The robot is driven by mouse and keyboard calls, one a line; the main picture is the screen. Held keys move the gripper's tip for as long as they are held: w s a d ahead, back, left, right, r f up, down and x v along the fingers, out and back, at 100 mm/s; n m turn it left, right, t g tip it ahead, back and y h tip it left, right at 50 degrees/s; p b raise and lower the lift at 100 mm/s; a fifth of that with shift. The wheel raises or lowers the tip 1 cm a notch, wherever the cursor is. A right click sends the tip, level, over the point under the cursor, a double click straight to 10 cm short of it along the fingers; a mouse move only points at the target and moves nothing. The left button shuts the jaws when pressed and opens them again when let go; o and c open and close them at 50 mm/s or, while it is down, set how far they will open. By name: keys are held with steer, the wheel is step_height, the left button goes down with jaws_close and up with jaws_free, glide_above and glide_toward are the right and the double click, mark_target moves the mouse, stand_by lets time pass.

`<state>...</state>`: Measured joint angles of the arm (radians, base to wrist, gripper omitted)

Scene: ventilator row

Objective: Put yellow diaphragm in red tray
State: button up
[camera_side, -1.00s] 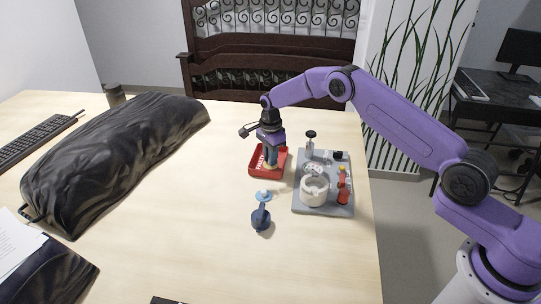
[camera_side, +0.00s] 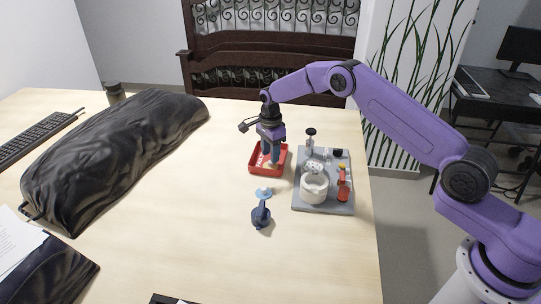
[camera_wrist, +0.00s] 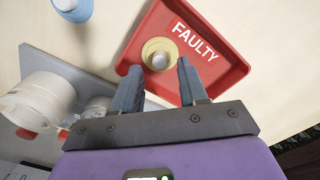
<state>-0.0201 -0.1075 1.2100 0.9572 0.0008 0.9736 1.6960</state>
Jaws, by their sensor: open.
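The red tray (camera_side: 254,169), marked FAULTY, lies on the table; it also shows in the wrist view (camera_wrist: 222,75). The yellow diaphragm (camera_wrist: 151,46), a pale yellow disc with a whitish centre, lies inside the tray near one wall, beside the lettering. In the side view it is small and partly hidden by my fingers. My gripper (camera_side: 274,160) points down over the tray. In the wrist view its two fingers (camera_wrist: 159,67) are apart, with the diaphragm just beyond the tips and nothing held between them.
A black bag (camera_side: 110,150) lies left; the table between is clear.

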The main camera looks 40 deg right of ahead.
step_height(320, 180, up, 11)
steer(key=s+a+r+n, duration=0.3)
steer(key=s+n, duration=0.2)
steer(key=s, duration=0.2)
steer(key=s+a+r+n, duration=0.3)
steer(key=s+r+n, duration=0.15)
steer(key=s, duration=0.25)
steer(key=s+a+r+n, duration=0.3)
steer(key=s+n, duration=0.2)
steer(key=s, duration=0.1)
steer(key=s+d+n, duration=0.3)
steer(key=s+n, duration=0.2)
steer(key=s, duration=0.4)
steer(key=s+d+f+n, duration=0.1)
steer(key=s+d+n, duration=0.3)
steer(key=s, duration=0.6)
steer(key=s+d+n, duration=0.3)
steer(key=s+n, duration=0.4)
steer(key=s, duration=0.2)
steer(key=shift+s+d+f, duration=0.25)
steer(key=shift+s+d, duration=0.05)
